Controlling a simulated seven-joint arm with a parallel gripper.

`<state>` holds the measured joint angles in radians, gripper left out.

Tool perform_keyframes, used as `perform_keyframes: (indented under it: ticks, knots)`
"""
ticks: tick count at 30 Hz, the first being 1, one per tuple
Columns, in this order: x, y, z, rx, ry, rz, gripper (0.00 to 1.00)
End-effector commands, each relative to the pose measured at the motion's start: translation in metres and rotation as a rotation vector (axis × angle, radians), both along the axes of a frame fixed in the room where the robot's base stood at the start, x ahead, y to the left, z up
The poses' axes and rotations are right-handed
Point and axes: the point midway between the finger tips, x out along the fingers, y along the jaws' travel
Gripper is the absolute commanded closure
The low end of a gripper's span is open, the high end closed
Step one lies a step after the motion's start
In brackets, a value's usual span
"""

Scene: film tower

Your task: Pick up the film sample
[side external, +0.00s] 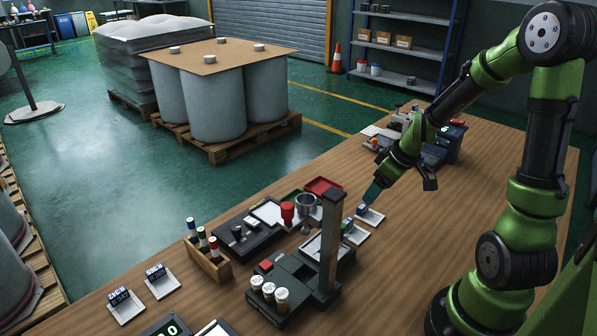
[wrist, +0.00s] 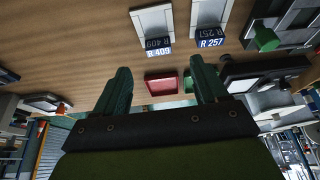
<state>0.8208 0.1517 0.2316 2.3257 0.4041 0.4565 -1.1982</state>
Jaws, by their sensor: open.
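Small dark blocks with blue labels may be the film samples; I cannot tell which one is meant. In the wrist view, one marked R 409 (wrist: 158,46) and one marked R 257 (wrist: 210,38) each sit at a white stand (wrist: 152,20). In the side view, two such blocks (side external: 362,209) are close by my gripper (side external: 372,194), just above the table. Two more labelled blocks (side external: 121,298) are on white stands at the front left. My gripper also shows in the wrist view (wrist: 159,74), its green fingers apart with nothing held between them.
A red tray (side external: 322,186), a steel cup (side external: 306,204) and a wooden rack of vials (side external: 207,262) are further left. Bare wooden table (side external: 430,215) lies right.

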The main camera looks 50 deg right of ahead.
Motion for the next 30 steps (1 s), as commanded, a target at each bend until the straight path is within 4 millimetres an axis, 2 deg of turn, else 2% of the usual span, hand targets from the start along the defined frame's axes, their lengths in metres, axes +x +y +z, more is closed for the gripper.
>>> perform_keyframes:
  ticks: [3,11,16,21,30]
  knots:
    - [0.007,0.000,-0.016,0.002,0.001,0.001,0.28]
    - [0.015,0.000,-0.029,0.001,0.000,0.001,0.28]
    - [0.029,-0.001,-0.049,0.003,0.002,0.001,0.28]
    - [0.036,-0.001,-0.065,0.001,0.000,0.001,0.28]
    - [0.038,-0.001,-0.068,-0.001,-0.001,0.001,0.29]
